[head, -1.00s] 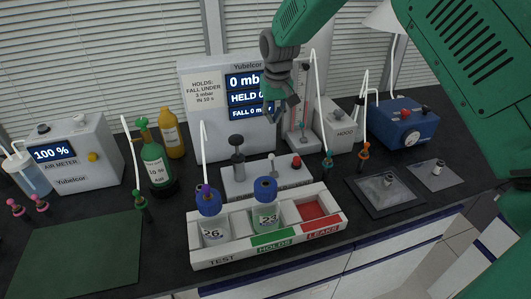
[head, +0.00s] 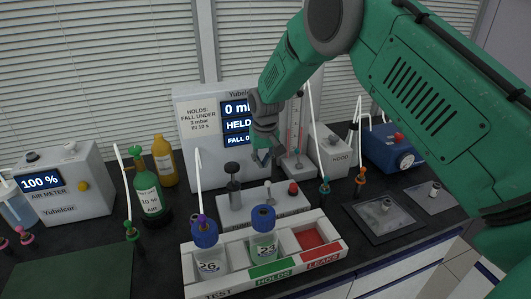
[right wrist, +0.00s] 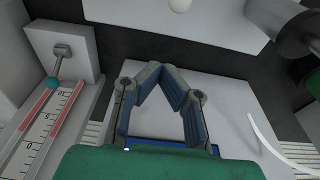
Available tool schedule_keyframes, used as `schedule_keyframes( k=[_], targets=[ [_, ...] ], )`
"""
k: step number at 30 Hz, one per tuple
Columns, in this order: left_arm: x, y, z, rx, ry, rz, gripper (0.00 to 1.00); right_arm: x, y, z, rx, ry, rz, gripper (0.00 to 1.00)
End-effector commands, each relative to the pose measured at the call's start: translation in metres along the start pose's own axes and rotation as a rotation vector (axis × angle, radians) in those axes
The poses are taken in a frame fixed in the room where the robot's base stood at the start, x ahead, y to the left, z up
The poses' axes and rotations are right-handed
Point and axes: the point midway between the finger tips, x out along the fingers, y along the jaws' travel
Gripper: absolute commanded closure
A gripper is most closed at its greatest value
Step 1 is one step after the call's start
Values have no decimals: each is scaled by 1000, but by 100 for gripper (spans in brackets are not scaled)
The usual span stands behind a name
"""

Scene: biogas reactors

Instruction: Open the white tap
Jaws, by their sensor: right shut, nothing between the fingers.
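A small white tap (head: 268,192) stands upright on the low grey-white block (head: 246,214), between a black-knobbed post and a red button. In the right wrist view, a rounded white tip (right wrist: 180,4), likely this tap, shows at the top edge. My right gripper (head: 263,160) hangs just above and behind the tap, in front of the display box. In the right wrist view my right gripper (right wrist: 162,70) has its fingertips together with nothing between them, apart from the white tip. My left gripper is not in view.
The black-knobbed post (head: 233,178) and red button (head: 293,188) flank the tap. A glass gauge (head: 297,135) stands right of the gripper. In front, a white tray (head: 222,287) holds two blue-capped bottles. The display box (head: 200,150) is close behind.

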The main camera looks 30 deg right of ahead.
Motion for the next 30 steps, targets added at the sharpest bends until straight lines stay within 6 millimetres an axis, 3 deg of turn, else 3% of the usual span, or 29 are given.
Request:
schedule_keyframes(
  k=[6,16,30],
  targets=[
    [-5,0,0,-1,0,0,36,43,2,0,0,-2,-2,100],
    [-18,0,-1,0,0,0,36,28,4,33,1,0,-4,100],
    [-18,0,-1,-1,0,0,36,26,2,38,0,1,-2,100]
  ],
)
